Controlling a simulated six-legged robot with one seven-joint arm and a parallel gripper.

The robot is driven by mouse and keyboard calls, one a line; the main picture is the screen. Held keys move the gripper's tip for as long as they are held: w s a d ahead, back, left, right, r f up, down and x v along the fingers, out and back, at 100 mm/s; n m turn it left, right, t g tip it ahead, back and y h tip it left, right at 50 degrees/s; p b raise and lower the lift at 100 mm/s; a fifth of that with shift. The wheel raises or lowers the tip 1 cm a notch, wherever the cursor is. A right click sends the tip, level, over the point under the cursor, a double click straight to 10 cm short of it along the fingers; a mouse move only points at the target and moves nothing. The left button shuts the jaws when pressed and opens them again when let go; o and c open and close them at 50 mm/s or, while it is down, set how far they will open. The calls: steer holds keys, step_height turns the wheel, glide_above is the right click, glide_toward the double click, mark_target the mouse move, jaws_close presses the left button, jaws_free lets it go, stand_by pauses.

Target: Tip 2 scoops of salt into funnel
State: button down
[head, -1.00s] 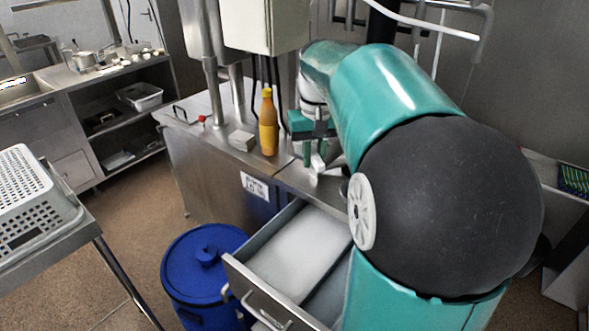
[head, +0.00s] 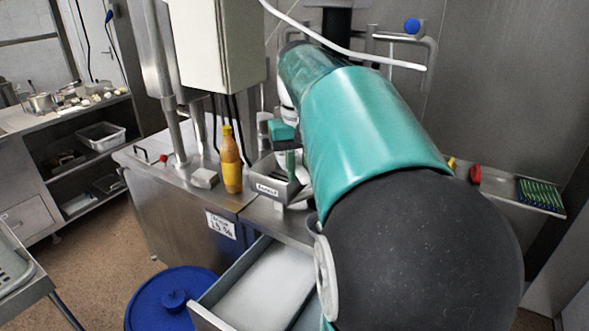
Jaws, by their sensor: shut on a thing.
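My gripper (head: 288,148), with green fingers, is above the steel counter, partly hidden by my arm. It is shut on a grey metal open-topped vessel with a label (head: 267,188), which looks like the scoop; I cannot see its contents. An open drawer (head: 204,317) in front of the counter holds a white mass that looks like salt (head: 268,284). The drawer's right part is hidden behind my arm. I cannot make out a funnel.
A blue lidded barrel (head: 150,305) is beside the drawer. A grey box (head: 205,45) with cables hangs above the counter. A shelf (head: 510,200) is at right.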

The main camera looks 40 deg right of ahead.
steer(key=shift+w+d+f, duration=0.25)
steer(key=shift+w+d, duration=0.3)
steer(key=shift+w, duration=0.6)
steer(key=shift+w+d+f, duration=0.25)
steer(key=shift+w+d, duration=0.3)
steer(key=shift+w, duration=0.6)
steer(key=shift+w+d+f, duration=0.25)
steer(key=shift+w+d, duration=0.3)
steer(key=shift+w, duration=0.6)
steer(key=shift+w+d+r+g+y, duration=0.2)
steer(key=shift+w+r+g+y, duration=0.25)
steer(key=shift+r+g, duration=0.4)
steer(key=shift+w+r+g+y, duration=0.1)
steer(key=shift+r+g+y, duration=0.15)
steer(key=shift+r+g, duration=0.35)
steer(key=shift+f, duration=0.1)
steer(key=shift+s+a+f+t, duration=0.1)
steer(key=shift+s+f+t, duration=0.25)
steer(key=shift+f+t, duration=0.15)
steer(key=shift+s+f+t+h, duration=0.15)
steer(key=shift+f+t+h, duration=0.4)
steer(key=shift+f, duration=0.15)
